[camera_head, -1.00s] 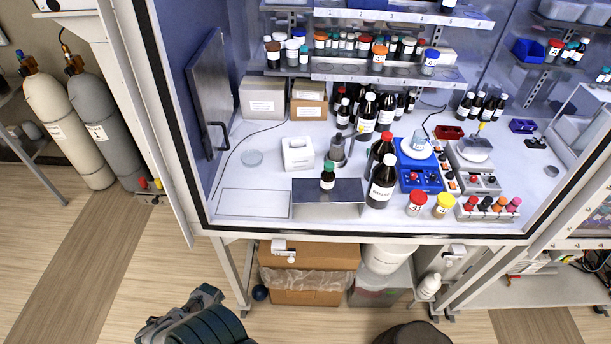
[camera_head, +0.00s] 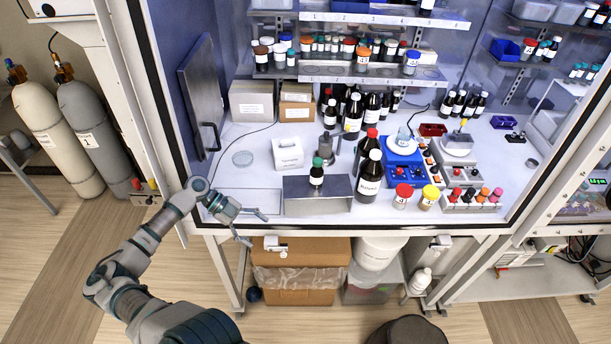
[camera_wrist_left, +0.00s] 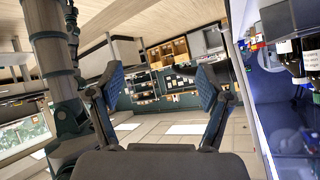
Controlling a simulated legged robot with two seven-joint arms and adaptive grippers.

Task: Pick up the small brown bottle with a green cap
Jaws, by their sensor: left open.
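The small brown bottle with a green cap (camera_head: 316,174) stands upright on a low metal stand (camera_head: 318,196) near the front edge of the cabinet's work surface. It has a white label. My left gripper (camera_head: 257,228) is open and empty at the cabinet's front edge, to the left of the stand and apart from the bottle. My right gripper is not in view.
A tall dark bottle (camera_head: 369,177) stands just right of the metal stand. Red-lidded (camera_head: 402,197) and yellow-lidded (camera_head: 428,197) jars are farther right. A white box (camera_head: 288,153) stands behind the stand. A cabinet side post (camera_head: 160,110) rises at left. The surface left of the stand is mostly clear.

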